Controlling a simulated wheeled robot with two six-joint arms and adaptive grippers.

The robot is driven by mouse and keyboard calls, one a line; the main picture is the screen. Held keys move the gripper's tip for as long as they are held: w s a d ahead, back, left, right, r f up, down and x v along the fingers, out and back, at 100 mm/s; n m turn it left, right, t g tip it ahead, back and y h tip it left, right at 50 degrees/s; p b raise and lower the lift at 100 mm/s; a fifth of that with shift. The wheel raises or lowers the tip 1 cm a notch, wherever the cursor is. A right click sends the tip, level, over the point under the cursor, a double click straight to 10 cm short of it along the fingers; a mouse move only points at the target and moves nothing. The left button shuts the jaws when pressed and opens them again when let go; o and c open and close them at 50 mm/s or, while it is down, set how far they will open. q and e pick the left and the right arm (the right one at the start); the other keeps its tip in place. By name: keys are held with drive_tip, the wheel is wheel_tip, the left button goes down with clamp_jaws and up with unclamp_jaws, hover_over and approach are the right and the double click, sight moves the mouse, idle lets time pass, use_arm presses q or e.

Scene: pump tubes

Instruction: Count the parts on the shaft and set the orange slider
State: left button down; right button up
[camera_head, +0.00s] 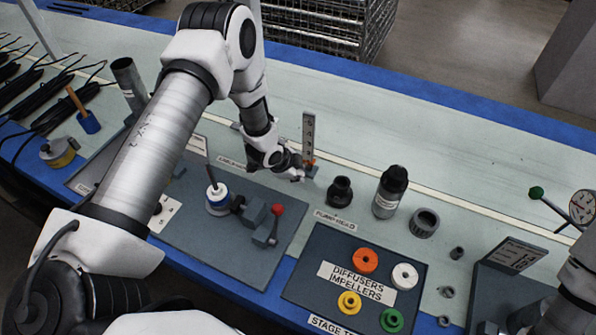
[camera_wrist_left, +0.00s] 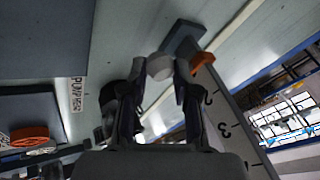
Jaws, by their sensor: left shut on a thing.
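A scale post (camera_head: 308,132) with numbers stands upright on a small base, and its orange slider (camera_head: 312,162) sits low, near the base. My left gripper (camera_head: 297,174) is at the post's foot. In the left wrist view its fingers (camera_wrist_left: 160,68) are closed on a pale round knob (camera_wrist_left: 159,67) beside the orange slider (camera_wrist_left: 203,60). The knob appears to belong to the slider, but the join is hidden. My right gripper is out of view.
Right of the post stand a black fitting (camera_head: 340,191), a grey bottle (camera_head: 389,193) and a ribbed ring (camera_head: 424,223). A dark tray (camera_head: 325,240) holds orange, white, yellow and green rings. The bench behind the post is clear.

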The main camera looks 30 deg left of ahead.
sight(299, 173)
use_arm(q)
wheel_tip(299, 173, up, 3)
drive_tip(key=shift+w+r+p, duration=0.1)
drive_tip(key=shift+p, duration=0.5)
drive_tip(key=c, duration=0.9)
unclamp_jaws()
drive_tip(key=shift+w, duration=0.1)
drive_tip(key=shift+o, duration=0.2)
drive_tip(key=v, duration=1.1)
drive_tip(key=shift+s+r, duration=0.25)
drive_tip(key=shift+s, duration=0.1)
